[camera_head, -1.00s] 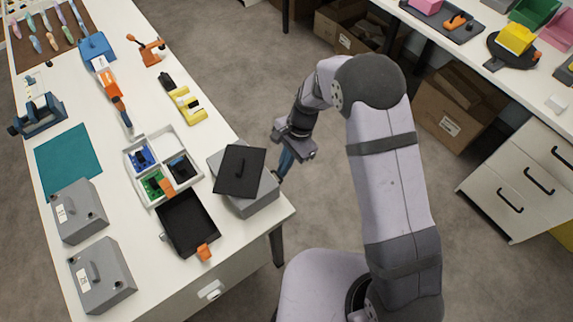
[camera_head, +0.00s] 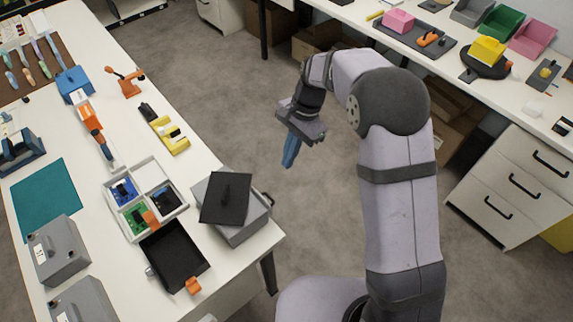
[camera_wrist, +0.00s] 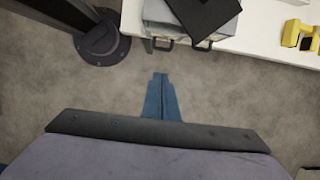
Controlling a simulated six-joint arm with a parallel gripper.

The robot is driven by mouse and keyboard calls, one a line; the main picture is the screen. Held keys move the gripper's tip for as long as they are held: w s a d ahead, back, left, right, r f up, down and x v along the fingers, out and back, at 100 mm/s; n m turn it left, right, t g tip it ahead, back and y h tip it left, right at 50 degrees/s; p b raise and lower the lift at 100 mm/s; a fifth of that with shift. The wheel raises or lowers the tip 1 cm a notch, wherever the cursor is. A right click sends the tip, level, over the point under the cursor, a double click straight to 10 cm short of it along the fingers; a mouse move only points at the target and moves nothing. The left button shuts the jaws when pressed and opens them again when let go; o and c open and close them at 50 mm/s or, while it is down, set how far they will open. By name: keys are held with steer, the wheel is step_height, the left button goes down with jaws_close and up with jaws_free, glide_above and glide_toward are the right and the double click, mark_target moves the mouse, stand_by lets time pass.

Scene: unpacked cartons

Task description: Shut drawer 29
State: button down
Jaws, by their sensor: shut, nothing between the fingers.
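No number 29 can be read on any drawer. A white cabinet (camera_head: 480,190) at the right has several drawers with dark handles; their fronts look flush. Another white drawer front with a handle shows at the far top left (camera_head: 207,12). The drawer under the near workbench is almost wholly out of the head view. My gripper (camera_head: 289,163) has blue fingers pressed together, empty, over the open floor right of the workbench. In the wrist view the closed fingertips (camera_wrist: 160,76) point at bare floor, short of the workbench edge.
A grey case (camera_head: 238,228) with a dark tilted lid (camera_head: 226,198) stands at the workbench corner, its handle beyond the edge. A black tray (camera_head: 174,256) and a white divided tray (camera_head: 118,190) lie beside it. Floor between the benches is clear.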

steer(key=c, duration=1.9)
jaws_free()
steer(key=shift+d, duration=0.2)
steer(key=s+d+f+m+g+y+b, duration=0.15)
steer(key=d+f+m+b, duration=0.35)
steer(key=f, duration=0.8)
steer(key=s+d+f+m+g+y+b, duration=0.1)
steer(key=d+f+m+y+b, duration=0.4)
steer(key=f, duration=0.7)
steer(key=a+r+m+y, duration=0.2)
steer(key=a+r+m, duration=0.1)
steer(key=r+m, duration=0.3)
steer(key=w+a+r+m+g+y, duration=0.1)
steer(key=a+r+m+y, duration=0.2)
steer(key=r+m, duration=0.2)
step_height(320, 180, up, 2)
steer(key=shift+w+a+r+m+y+b, duration=0.1)
steer(key=shift+w+a+m+y+b, duration=0.2)
steer(key=shift+a+m+y, duration=0.1)
steer(key=shift+s, duration=0.1)
